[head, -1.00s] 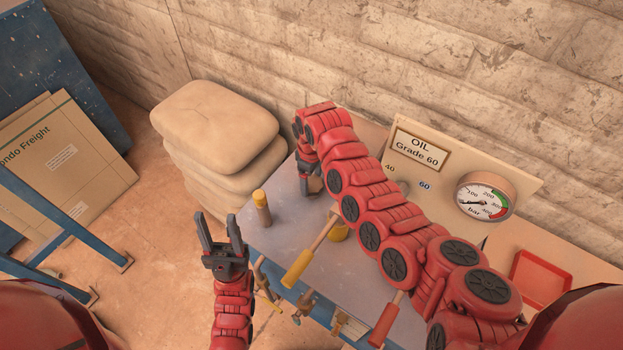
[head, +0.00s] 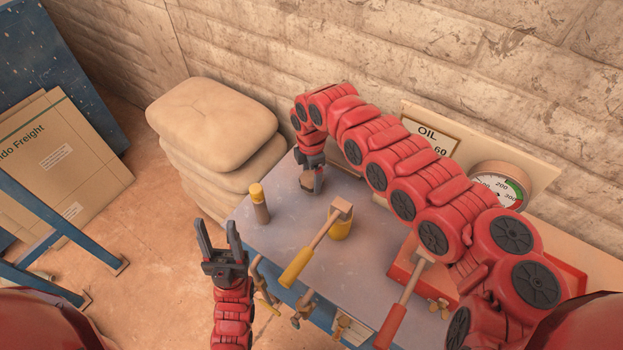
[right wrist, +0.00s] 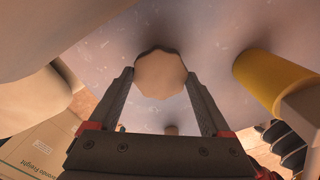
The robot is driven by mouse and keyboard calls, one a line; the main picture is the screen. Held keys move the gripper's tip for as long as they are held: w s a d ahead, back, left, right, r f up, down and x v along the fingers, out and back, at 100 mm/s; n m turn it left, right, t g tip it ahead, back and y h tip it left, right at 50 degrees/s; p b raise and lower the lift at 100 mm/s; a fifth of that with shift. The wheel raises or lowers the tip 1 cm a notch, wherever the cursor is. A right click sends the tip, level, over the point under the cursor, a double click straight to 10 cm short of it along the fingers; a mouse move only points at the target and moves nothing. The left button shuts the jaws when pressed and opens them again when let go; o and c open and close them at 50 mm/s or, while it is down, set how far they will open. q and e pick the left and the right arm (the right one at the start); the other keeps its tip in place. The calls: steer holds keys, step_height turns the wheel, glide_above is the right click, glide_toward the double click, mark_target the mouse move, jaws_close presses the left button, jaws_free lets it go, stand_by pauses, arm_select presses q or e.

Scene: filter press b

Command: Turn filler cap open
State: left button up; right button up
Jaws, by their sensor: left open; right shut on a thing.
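The filler cap (right wrist: 160,75), a tan scalloped knob, sits between the fingers of my right gripper (right wrist: 165,98) in the right wrist view. In the head view, my right gripper (head: 311,170) points down on the tan cap (head: 307,182) at the back of the grey top. It is shut on the cap, and the arm partly hides it. Whatever lies under the cap is hidden. My left gripper (head: 219,228) is open and empty, fingers upward, in front of the grey top's left edge.
My right arm partly covers the OIL sign (head: 428,135) and pressure gauge (head: 497,186).

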steer(key=shift+n+b, duration=0.75)
steer(key=shift+n, duration=0.45)
steer(key=o, duration=1.2)
step_height(320, 180, up, 12)
steer(key=b, duration=0.4)
step_height(320, 180, up, 5)
glide_above(311, 178)
steer(key=shift+r, duration=0.2)
